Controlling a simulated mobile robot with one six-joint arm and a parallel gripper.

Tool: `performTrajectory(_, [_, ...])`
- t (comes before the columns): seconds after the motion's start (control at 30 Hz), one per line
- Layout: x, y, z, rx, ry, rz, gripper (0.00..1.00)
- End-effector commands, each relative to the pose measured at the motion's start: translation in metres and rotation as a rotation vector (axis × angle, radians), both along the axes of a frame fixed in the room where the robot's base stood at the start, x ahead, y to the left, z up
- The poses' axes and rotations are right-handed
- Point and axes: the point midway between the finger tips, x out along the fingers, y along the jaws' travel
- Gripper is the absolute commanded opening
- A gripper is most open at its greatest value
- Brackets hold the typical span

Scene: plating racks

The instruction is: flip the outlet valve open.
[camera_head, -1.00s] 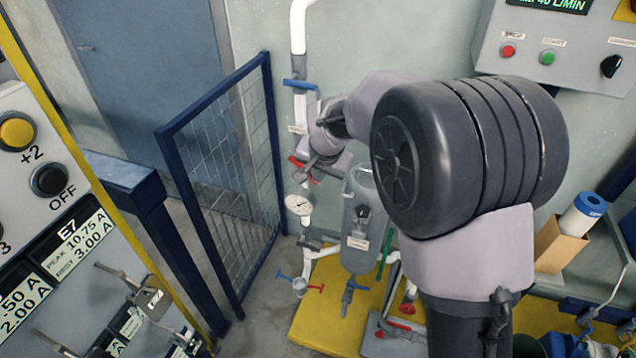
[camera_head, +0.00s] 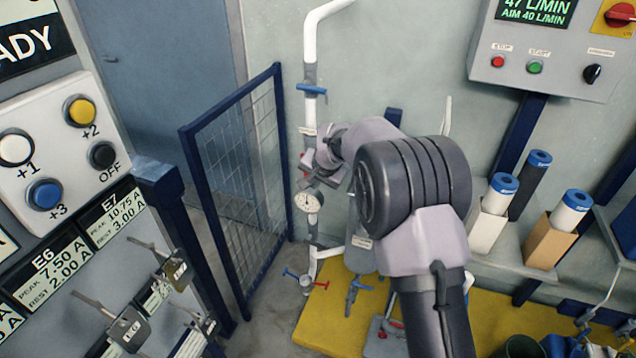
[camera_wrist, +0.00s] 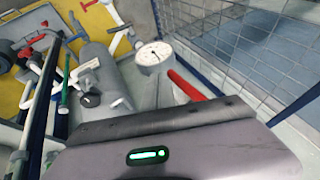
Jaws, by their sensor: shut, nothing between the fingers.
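A white pipe (camera_head: 310,45) runs down the wall with a blue-handled valve (camera_head: 311,89) high on it. A round pressure gauge (camera_head: 307,201) sits lower; it also shows in the wrist view (camera_wrist: 153,55). A red lever (camera_wrist: 186,86) shows just beyond my gripper's body in the wrist view, beside the gauge. My gripper (camera_head: 307,174) is shut and empty, at the pipe just above the gauge. My arm and gripper hide most of the red lever in the head view; contact cannot be told. No label that I can read says which valve is the outlet.
A blue mesh gate (camera_head: 240,185) stands left of the pipe. A grey filter vessel (camera_wrist: 98,75) is beside the pipe. A valve with blue and red handles (camera_head: 305,280) sits low. The control box (camera_head: 550,50) reads 47 L/MIN, AIM 40 L/MIN. Yellow flooring (camera_head: 325,315) lies below.

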Motion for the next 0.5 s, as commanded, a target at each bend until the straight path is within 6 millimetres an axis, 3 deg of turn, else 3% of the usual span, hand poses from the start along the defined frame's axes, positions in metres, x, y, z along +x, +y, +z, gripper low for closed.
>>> performTrajectory(0.5, [0.002,0.0052,-0.0036,0.0,0.001,0.0,0.0])
